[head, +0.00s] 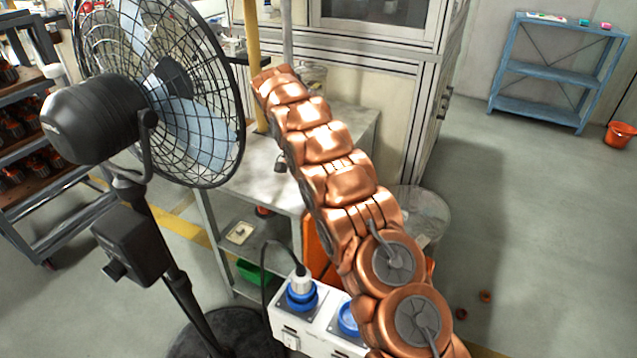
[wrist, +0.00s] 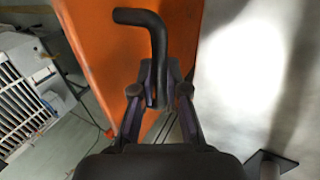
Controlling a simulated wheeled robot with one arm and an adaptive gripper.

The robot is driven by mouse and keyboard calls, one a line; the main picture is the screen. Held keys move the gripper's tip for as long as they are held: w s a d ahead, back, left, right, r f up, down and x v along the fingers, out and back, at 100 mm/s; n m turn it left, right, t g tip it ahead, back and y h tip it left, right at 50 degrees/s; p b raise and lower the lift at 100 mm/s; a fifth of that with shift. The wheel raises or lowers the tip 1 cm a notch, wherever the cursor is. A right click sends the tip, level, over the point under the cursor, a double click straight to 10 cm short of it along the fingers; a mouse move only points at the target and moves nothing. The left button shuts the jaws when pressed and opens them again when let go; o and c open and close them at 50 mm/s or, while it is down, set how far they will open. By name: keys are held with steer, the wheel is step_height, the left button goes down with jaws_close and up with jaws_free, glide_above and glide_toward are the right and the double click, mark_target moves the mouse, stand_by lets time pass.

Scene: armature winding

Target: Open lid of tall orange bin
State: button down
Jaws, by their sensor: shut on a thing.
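In the wrist view, an orange panel (wrist: 105,50) of the bin runs from the top edge down behind my gripper. A black bent handle (wrist: 150,20) stands in front of it. My gripper (wrist: 158,92) is shut on the lower part of this handle, one finger on each side. In the head view, a strip of the orange bin (head: 318,247) shows beside the grey workbench, mostly hidden behind my copper-coloured arm. My gripper is hidden there. I cannot tell how far the lid is open.
A black stand fan (head: 95,120) is at the left, near a white socket box (head: 285,325) with blue sockets. A grey workbench (head: 262,185) stands behind. The right floor is mostly clear, with a blue shelf (head: 545,72) and orange bucket (head: 619,136) far off.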

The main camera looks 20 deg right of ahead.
steer(key=shift+f, duration=0.15)
steer(key=c, duration=1.2)
jaws_free()
steer(key=shift+s+d, duration=0.1)
steer(key=shift+d, duration=0.05)
